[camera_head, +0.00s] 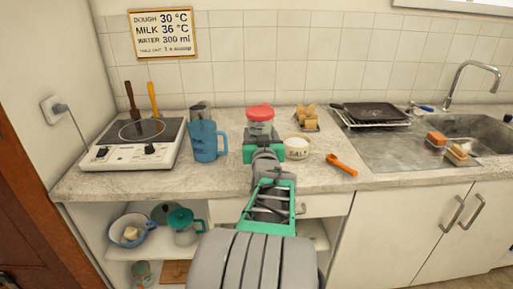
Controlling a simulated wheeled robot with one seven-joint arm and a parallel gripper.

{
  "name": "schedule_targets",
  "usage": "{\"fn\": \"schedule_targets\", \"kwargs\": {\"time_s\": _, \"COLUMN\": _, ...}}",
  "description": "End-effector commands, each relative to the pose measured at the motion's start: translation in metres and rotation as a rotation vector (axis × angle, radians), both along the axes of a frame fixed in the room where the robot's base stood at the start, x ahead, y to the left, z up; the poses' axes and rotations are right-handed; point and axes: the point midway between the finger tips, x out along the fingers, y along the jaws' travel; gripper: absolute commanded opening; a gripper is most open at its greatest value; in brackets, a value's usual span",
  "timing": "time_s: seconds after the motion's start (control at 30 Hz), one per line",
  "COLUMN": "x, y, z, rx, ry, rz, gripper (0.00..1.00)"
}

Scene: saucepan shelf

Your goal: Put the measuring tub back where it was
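A clear container with a red lid (260,114) stands upright at the far end of my arm, over the worktop (340,174); it looks like the measuring tub, though I see no markings on it. My gripper (262,146) is right at it, in front of its lower part. The fingers are hidden behind the wrist, so I cannot tell whether they grip the container or only stand before it. A blue jug (204,143) with a handle stands to the left, apart from my gripper.
A hotplate (130,144) is at the left, an orange scoop (342,164) right of the white tub.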

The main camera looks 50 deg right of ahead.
Motion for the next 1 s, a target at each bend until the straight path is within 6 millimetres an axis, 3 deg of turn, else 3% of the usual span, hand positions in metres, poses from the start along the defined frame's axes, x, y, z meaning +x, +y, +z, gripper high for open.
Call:
{"fn": "schedule_targets", "kwargs": {"time_s": 0.07, "x": 0.012, "y": -0.006, "z": -0.014, "rx": -0.002, "ry": -0.002, "rz": 0.003, "gripper": 0.18}}
{"fn": "schedule_targets", "kwargs": {"time_s": 0.27, "x": 0.024, "y": -0.014, "z": -0.030, "rx": -0.005, "ry": -0.003, "rz": 0.002, "gripper": 0.18}}
{"fn": "schedule_targets", "kwargs": {"time_s": 0.43, "x": 0.023, "y": -0.014, "z": -0.058, "rx": -0.004, "ry": -0.003, "rz": -0.001, "gripper": 0.18}}
{"fn": "schedule_targets", "kwargs": {"time_s": 0.8, "x": 0.023, "y": -0.014, "z": -0.063, "rx": -0.007, "ry": -0.005, "rz": 0.000, "gripper": 0.18}}
{"fn": "schedule_targets", "kwargs": {"time_s": 0.83, "x": 0.023, "y": -0.014, "z": -0.064, "rx": -0.003, "ry": -0.003, "rz": 0.000, "gripper": 0.66}}
{"fn": "schedule_targets", "kwargs": {"time_s": 1.0, "x": 0.023, "y": -0.014, "z": -0.064, "rx": -0.003, "ry": -0.003, "rz": 0.000, "gripper": 0.80}}
